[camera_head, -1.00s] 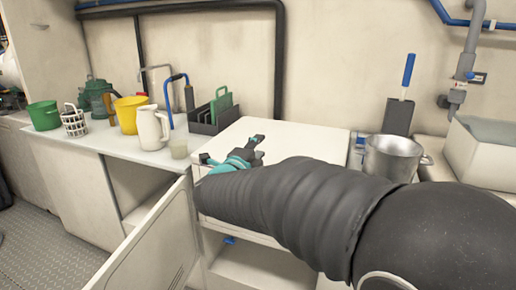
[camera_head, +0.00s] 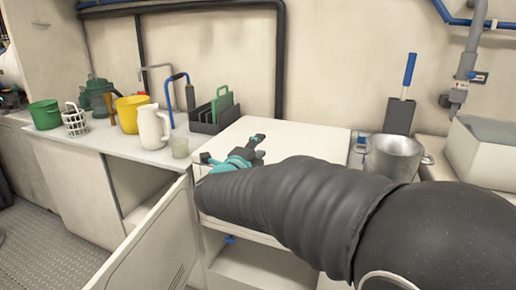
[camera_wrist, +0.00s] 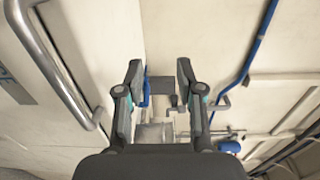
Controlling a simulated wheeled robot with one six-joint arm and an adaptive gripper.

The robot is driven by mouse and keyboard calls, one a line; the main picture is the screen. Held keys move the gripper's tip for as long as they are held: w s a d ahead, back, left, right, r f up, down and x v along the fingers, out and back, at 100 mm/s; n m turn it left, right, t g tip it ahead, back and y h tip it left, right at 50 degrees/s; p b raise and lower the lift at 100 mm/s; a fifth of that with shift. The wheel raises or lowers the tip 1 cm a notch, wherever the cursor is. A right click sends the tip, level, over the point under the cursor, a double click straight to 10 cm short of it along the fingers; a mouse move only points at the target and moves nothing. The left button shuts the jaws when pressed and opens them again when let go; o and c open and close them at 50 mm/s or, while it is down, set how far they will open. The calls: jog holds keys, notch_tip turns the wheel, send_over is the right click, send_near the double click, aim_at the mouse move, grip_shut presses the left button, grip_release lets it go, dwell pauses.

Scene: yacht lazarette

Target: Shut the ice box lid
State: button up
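The ice box lid seems to be the flat white top (camera_head: 305,138) of the white unit in the middle of the head view. It looks level and down on the unit, but my arm hides its front part, so I cannot tell whether it is fully shut. My gripper (camera_head: 232,150), teal and dark grey, is over the left part of this top; I cannot tell whether it touches. In the wrist view my gripper (camera_wrist: 160,72) has its fingers apart with nothing held between them. A metal bar handle (camera_wrist: 62,70) on a pale panel shows at the left there.
An open cabinet door (camera_head: 155,245) stands in front at the left. A white jug (camera_head: 152,127), yellow bucket (camera_head: 128,113) and dark rack (camera_head: 214,117) stand on the left counter. A metal pot (camera_head: 393,156) and a grey holder (camera_head: 399,116) are at the right.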

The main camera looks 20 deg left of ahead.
jog(key=s+a, duration=0.1)
jog(key=s, duration=1.1)
